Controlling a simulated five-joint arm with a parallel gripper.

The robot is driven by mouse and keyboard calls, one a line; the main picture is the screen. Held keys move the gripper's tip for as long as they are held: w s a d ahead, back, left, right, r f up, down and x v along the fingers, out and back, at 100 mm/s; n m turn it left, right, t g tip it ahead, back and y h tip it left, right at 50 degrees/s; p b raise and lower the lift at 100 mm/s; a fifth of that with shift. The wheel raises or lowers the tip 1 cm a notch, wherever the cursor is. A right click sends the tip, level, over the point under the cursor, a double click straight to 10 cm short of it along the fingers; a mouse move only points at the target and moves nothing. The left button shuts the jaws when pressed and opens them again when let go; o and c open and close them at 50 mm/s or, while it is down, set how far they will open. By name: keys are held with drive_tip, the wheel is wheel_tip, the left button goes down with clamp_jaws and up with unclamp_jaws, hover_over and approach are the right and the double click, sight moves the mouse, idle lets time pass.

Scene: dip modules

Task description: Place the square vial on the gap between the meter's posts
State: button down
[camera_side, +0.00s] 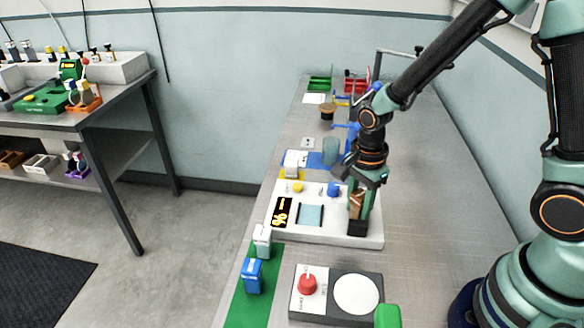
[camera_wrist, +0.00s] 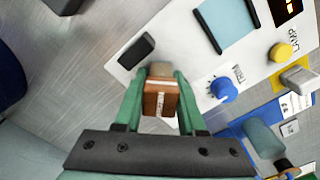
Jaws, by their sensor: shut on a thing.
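The square vial (camera_wrist: 160,100) is brown with a white label band. It is held between the green fingers of my gripper (camera_wrist: 158,84); in the side view the vial (camera_side: 355,205) shows partly between the fingers (camera_side: 361,205). The white meter (camera_side: 335,228) has an orange-lit display, a blue knob, a yellow button and a light-blue pad (camera_side: 310,215) with dark bars at two sides. A black post (camera_wrist: 136,50) stands at the meter's end, just beyond the vial in the wrist view. Any second post is hidden by the vial or gripper. I cannot tell whether the vial touches the meter.
A panel with a red knob (camera_side: 307,284) and a white disc (camera_side: 357,294) lies in front of the meter. Grey-blue cylinder (camera_side: 331,150) and bins lie behind.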

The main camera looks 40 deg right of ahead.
sight(361, 194)
drive_tip(key=c, duration=0.8)
unclamp_jaws()
drive_tip(key=shift+f, duration=0.1)
drive_tip(key=shift+o, duration=0.2)
wheel_tip(361, 194, up, 12)
drive_tip(key=shift+r, duration=0.2)
drive_tip(key=shift+r+n, duration=0.35)
drive_tip(key=shift+n, duration=0.15)
drive_tip(key=s+d+r+n+t, duration=0.1)
drive_tip(key=r+n, duration=0.3)
drive_tip(key=n, duration=0.4)
drive_tip(key=s+d+r+n+t, duration=0.1)
drive_tip(key=s+r+n+t, duration=0.2)
drive_tip(key=n, duration=0.6)
drive_tip(key=shift+s+d+r+t, duration=0.35)
drive_tip(key=shift+d+r+t, duration=0.1)
drive_tip(key=shift+t, duration=0.35)
